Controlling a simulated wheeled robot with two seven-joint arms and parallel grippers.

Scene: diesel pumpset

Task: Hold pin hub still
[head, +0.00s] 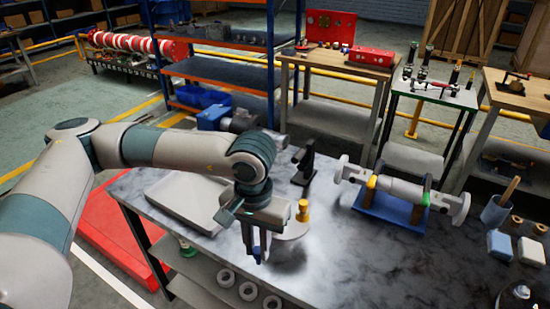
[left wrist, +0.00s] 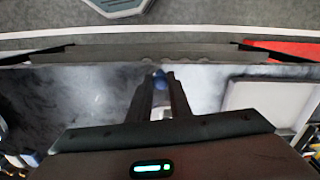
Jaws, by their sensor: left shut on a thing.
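My left gripper (head: 260,254) points down near the front edge of the workbench. It is shut on a small blue piece (head: 257,254), which also shows between the fingers in the left wrist view (left wrist: 160,79). Most of the piece is hidden by the fingers. I cannot tell whether it is part of the pin hub. A round pale disc (head: 296,230) lies just behind the gripper, partly covered by it. A small brass-yellow part (head: 303,211) stands by the disc. My right gripper is not in view.
A pale tray (head: 178,204) lies left on the marbled bench (head: 350,255). A black stand (head: 304,162) is behind. A flanged shaft (head: 400,188) rests on a blue cradle (head: 392,212). A blue cup (head: 495,212) stands right. The bench's front middle is clear.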

